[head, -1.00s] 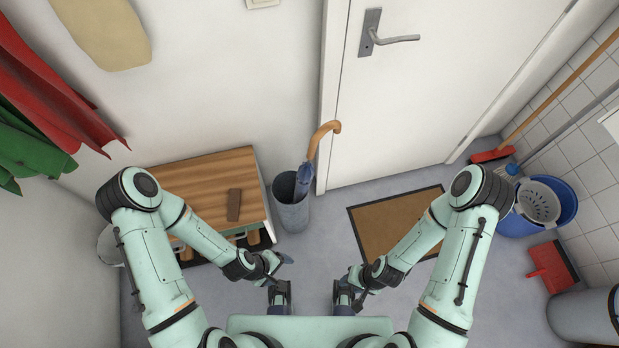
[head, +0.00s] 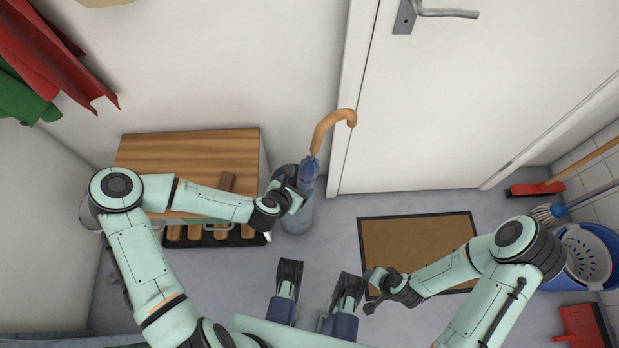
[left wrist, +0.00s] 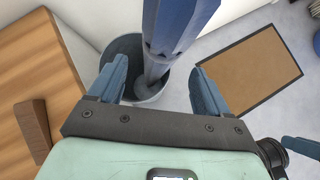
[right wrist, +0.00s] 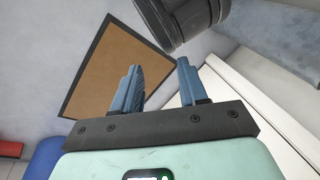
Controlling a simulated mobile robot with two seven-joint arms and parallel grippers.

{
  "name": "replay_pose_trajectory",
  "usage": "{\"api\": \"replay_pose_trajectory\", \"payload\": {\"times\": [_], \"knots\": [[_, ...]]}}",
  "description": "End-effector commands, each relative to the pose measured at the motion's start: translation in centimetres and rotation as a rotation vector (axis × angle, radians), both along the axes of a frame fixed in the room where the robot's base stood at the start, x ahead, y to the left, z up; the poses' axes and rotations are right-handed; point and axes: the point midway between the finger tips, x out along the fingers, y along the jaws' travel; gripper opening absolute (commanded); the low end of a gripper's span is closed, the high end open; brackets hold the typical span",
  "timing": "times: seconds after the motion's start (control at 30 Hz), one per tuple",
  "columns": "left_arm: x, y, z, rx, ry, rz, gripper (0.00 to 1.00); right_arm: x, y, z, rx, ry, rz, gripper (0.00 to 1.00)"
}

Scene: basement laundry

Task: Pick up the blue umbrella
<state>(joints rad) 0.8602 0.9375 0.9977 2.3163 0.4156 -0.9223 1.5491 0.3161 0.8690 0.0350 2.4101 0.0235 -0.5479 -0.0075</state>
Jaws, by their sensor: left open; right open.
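The blue umbrella (head: 309,171) stands upright, slightly tilted, in a grey-blue bin (head: 297,219) beside the door, its curved wooden handle (head: 330,124) on top. My left gripper (head: 296,192) is open at the umbrella's blue folded part, below the handle. In the left wrist view, the umbrella (left wrist: 172,38) rises out of the bin (left wrist: 150,92) between the two spread fingers, with gaps showing; I cannot tell whether either finger touches it. My right gripper (right wrist: 159,68) is open and empty, low over the floor. The umbrella's lower end is hidden inside the bin.
A wooden-topped shoe cabinet (head: 185,148) with a small brown block (head: 228,182) stands left of the bin. The white door (head: 450,110) is behind, with a brown doormat (head: 415,240) before it. A blue bucket (head: 583,262), red broom (head: 535,188) and dustpan (head: 583,327) are at right.

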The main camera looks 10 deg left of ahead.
Motion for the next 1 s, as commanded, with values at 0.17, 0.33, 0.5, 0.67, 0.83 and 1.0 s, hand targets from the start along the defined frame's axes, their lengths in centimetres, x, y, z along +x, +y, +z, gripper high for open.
{"api": "replay_pose_trajectory", "payload": {"times": [0.17, 0.33, 0.5, 0.67, 0.83, 1.0], "knots": [[1.2, -0.3, -1.4, 0.001, 0.001, -0.001, 0.78, 1.1, -0.5, -0.8, -0.013, -0.027, -0.012, 0.43], [2.0, -0.5, -2.8, -0.001, 0.003, -0.001, 0.78, 2.1, -1.1, -1.7, -0.026, -0.053, -0.022, 0.43], [3.5, -1.0, -4.9, -0.001, 0.002, -0.003, 0.78, 3.6, -2.1, -3.2, -0.050, -0.089, -0.041, 0.43], [4.4, -1.1, -5.6, 0.002, 0.001, -0.003, 0.78, 2.4, -2.2, -4.0, -0.048, -0.052, -0.041, 0.43], [4.4, -1.1, -5.5, 0.002, 0.001, -0.003, 0.78, 2.4, -2.2, -4.0, -0.049, -0.050, -0.042, 0.43], [4.4, -1.1, -5.5, 0.002, 0.001, -0.003, 0.42, 2.4, -2.2, -4.0, -0.049, -0.050, -0.042, 0.43]]}}
